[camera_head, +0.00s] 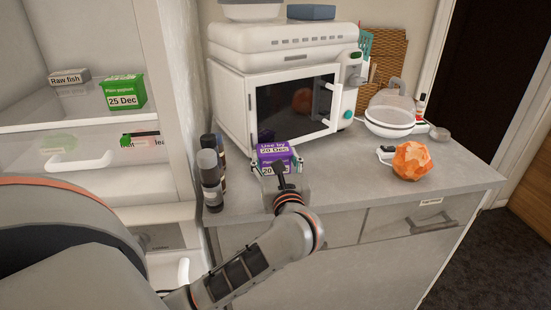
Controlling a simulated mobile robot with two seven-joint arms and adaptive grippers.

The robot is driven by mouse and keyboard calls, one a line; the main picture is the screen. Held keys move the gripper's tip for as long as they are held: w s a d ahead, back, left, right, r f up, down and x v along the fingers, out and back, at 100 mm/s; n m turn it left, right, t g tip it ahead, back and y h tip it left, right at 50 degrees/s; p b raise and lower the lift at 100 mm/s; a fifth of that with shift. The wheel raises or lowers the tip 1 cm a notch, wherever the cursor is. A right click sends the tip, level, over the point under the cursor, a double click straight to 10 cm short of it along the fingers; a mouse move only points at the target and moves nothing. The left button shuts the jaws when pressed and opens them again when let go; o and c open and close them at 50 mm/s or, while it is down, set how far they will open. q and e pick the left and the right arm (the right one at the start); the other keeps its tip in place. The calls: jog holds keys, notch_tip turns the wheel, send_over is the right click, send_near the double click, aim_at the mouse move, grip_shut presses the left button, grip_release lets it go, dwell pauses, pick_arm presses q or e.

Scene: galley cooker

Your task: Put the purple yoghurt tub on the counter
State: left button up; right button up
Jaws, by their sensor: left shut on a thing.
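The purple yoghurt tub (273,153), with a "Use by 20 Dec" label, is upright at the counter (345,180), just in front of the microwave's left part. My left gripper (277,170) is shut on the tub from the near side, its fingers on either side of the tub's lower part. The gripper hides the tub's base, so I cannot tell whether it touches the counter. My right gripper is not in view.
An orange faceted object (412,161) and a lidded white pan (391,116) are to the right. The open fridge (60,115) holds a green tub (124,92).

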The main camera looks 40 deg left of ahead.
pick_arm(q)
jog(key=shift+f, duration=0.1)
jog(key=o, duration=1.3)
